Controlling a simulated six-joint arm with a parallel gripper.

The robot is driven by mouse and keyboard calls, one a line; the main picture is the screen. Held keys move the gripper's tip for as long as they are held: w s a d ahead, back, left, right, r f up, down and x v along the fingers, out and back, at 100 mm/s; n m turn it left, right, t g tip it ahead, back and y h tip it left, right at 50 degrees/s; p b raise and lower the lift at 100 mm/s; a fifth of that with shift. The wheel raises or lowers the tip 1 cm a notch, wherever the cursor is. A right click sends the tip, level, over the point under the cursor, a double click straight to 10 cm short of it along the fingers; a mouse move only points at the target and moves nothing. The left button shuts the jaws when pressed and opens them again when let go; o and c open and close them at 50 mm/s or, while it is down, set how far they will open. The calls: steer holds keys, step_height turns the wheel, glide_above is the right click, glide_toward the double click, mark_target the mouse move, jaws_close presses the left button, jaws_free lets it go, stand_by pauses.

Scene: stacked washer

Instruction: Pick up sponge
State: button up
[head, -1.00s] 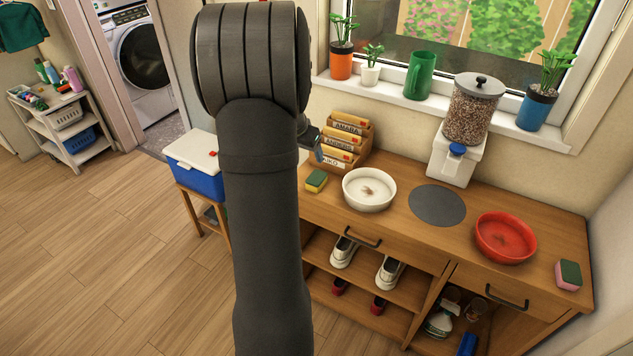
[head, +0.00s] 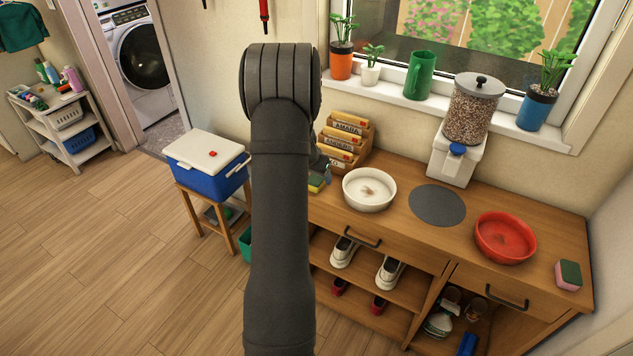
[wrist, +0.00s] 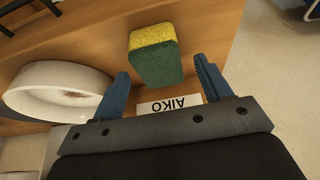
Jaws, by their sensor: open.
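A yellow and green sponge (head: 317,184) lies on the wooden cabinet top, left of the white bowl, partly hidden by my arm in the head view. In the wrist view the sponge (wrist: 154,56) lies ahead of my gripper (wrist: 163,80), roughly between the lines of its two blue fingers. The fingers are apart and nothing is between their tips. In the head view only a bit of my gripper (head: 325,170) shows, just above the sponge. A second sponge, pink and green (head: 568,275), lies at the cabinet's right end.
The white bowl (wrist: 58,92) stands close beside the yellow and green sponge. A letter holder (head: 355,143) with name labels stands behind it. A red bowl (head: 505,238) and a food dispenser (head: 455,160) are farther right.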

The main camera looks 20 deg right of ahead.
steer(key=shift+x, duration=1.05)
steer(key=c, duration=1.1)
steer(key=shift+o, duration=0.2)
step_height(320, 180, up, 4)
steer(key=shift+r, duration=0.15)
steer(key=s+d+r, duration=0.6)
steer(key=s+d, duration=0.1)
steer(key=s, duration=0.2)
steer(key=shift+d+r, duration=0.25)
steer(key=shift+r, duration=0.05)
